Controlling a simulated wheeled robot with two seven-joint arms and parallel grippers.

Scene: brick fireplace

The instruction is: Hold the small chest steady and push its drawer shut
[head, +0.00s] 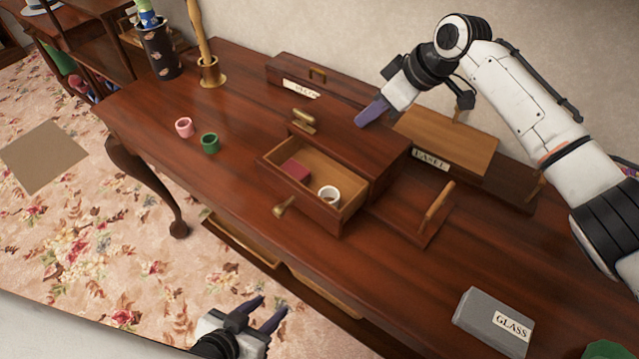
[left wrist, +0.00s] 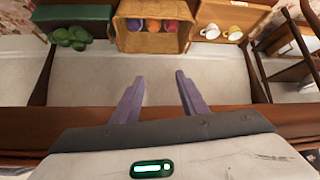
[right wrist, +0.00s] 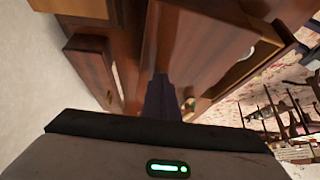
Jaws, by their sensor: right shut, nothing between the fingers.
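The small dark wooden chest (head: 355,157) stands on the table with its drawer (head: 333,216) pulled out toward the front. A dark red block (head: 295,170) and a white ring-shaped item (head: 329,194) lie in the drawer. A brass knob (head: 284,207) is on the drawer front. My right gripper (head: 369,114) is shut and empty at the chest's back top edge; contact cannot be told. In the right wrist view its shut fingers (right wrist: 161,98) point at the chest (right wrist: 195,45). My left gripper (head: 266,315) is open and empty, low in front of the table, apart from the drawer.
Pink (head: 184,127) and green (head: 209,142) rings stand left of the chest. A grey box labelled GLASS (head: 495,320) lies at the front right. A box labelled EASEL (head: 455,137) and a labelled long box (head: 290,75) stand behind. A dark pen cup (head: 160,52) is far left.

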